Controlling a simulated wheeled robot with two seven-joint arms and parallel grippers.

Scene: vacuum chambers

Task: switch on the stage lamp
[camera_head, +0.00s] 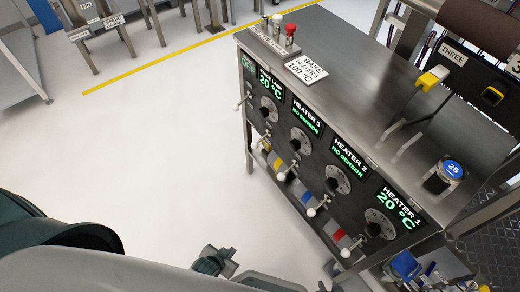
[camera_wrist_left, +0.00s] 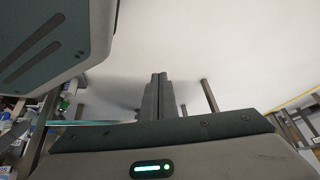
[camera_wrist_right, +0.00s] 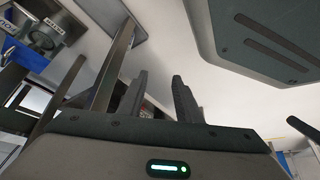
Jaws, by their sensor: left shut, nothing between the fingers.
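A steel cabinet (camera_head: 375,65) at the right of the head view carries a black control panel (camera_head: 320,160) with several displays, dials and white-knobbed levers. Its displays include HEATER 1, HEATER 2 and HEATER 3; the small label of the leftmost display (camera_head: 268,85) is hard to read. I cannot pick out a stage lamp or its switch for sure. My left gripper (camera_wrist_left: 158,80) is shut and empty, above pale floor in its wrist view. My right gripper (camera_wrist_right: 158,85) is open, with nothing seen between its fingers. Parts of my arms cover the lower left of the head view.
Small switches, one with a red knob (camera_head: 290,30), stand on the cabinet's top by a BAKE HEATER 1 sign (camera_head: 306,69). A yellow-handled lever (camera_head: 432,78) and a blue-capped knob (camera_head: 452,170) are at right. Open floor (camera_head: 150,150) lies left of the cabinet.

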